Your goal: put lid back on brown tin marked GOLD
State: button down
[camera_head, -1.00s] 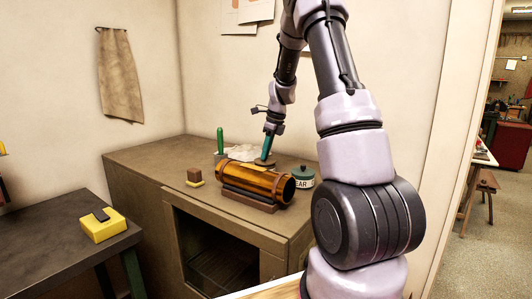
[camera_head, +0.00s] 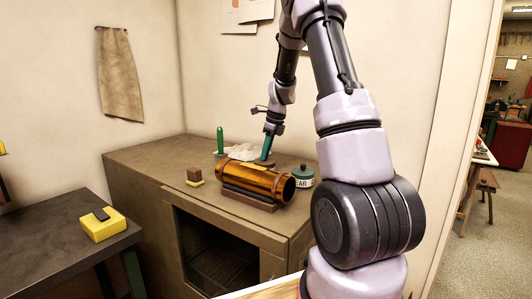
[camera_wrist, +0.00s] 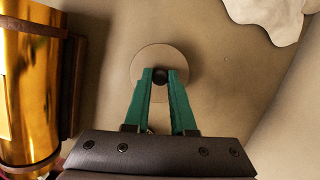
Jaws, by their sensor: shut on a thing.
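My gripper (camera_head: 267,158) is over the cabinet top, behind the brass tube. In the wrist view its green fingers (camera_wrist: 160,80) are shut on the dark knob of a round tan-brown lid (camera_wrist: 145,62). The lid looks about level. In the head view the lid (camera_head: 262,165) shows as a thin brown disc under the fingertips, partly hidden by the tube. No tin body marked GOLD can be made out. I cannot tell whether the lid rests on a tin or is held above the surface.
The brass tube (camera_head: 255,181) lies in a dark cradle in front of the gripper. A lidded tin ending in "EAR" (camera_head: 303,182) stands to its right. A white cloth (camera_wrist: 265,12), a green-handled tool (camera_head: 220,141) and a brown block (camera_head: 194,174) are also on the cabinet (camera_head: 150,162).

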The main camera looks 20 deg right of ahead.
dwell(0.4)
jog(key=c, duration=0.7)
grip_release()
jog(key=shift+o, duration=0.5)
jog(key=o, duration=0.4)
jog(key=shift+r, duration=3.45)
jog(key=shift+c, duration=0.3)
